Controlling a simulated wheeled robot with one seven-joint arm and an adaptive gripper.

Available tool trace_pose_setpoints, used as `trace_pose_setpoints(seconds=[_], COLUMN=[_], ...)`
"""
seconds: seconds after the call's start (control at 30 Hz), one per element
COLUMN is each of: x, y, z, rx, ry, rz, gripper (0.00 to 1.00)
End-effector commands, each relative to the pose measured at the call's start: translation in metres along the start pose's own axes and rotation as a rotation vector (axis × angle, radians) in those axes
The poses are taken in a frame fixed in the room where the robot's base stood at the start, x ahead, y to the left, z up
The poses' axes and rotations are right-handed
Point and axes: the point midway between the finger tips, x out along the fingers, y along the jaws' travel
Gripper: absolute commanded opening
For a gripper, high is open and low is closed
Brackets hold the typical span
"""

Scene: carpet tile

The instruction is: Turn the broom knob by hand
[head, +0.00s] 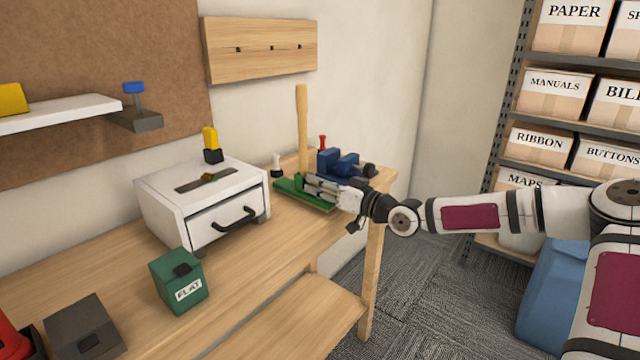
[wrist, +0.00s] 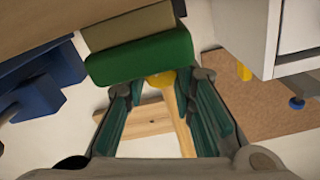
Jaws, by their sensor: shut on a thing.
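The broom stands upright at the far right end of the workbench, with its wooden handle (head: 302,125) pointing up and its green head (head: 299,184) low down. In the wrist view, seen upside down, the green head (wrist: 140,60) and tan bristles (wrist: 128,26) lie just beyond my fingertips. A yellow knob (wrist: 160,80) sits at the foot of the handle (wrist: 185,136). My gripper (head: 309,183) reaches in from the right, low beside the handle. In the wrist view my gripper (wrist: 160,86) has its fingertips on either side of the knob, closed on it. The knob is hidden in the head view.
A blue vise (head: 338,162) stands close behind my gripper. A white drawer box (head: 160,205) is to the left, with a green FLAT box (head: 178,280) in front. A pegged board (head: 260,50) hangs above. The front right bench top is clear.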

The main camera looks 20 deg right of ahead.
Motion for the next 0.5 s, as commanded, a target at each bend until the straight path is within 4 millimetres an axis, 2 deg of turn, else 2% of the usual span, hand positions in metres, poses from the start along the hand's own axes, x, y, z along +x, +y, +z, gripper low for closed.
trace_pose_setpoints(seconds=[0.07,0.1,0.17,0.5], x=[-0.0001,-0.0001,-0.0001,-0.0013], y=[0.0003,0.0003,0.0003,0.0003], z=[-0.0003,-0.0004,-0.0003,-0.0002], rx=[-0.001,-0.002,-0.002,-0.003], ry=[0.001,0.001,0.001,0.0], rz=[0.0,0.0,0.0,0.001], gripper=[0.0,0.28,0.42,0.43])
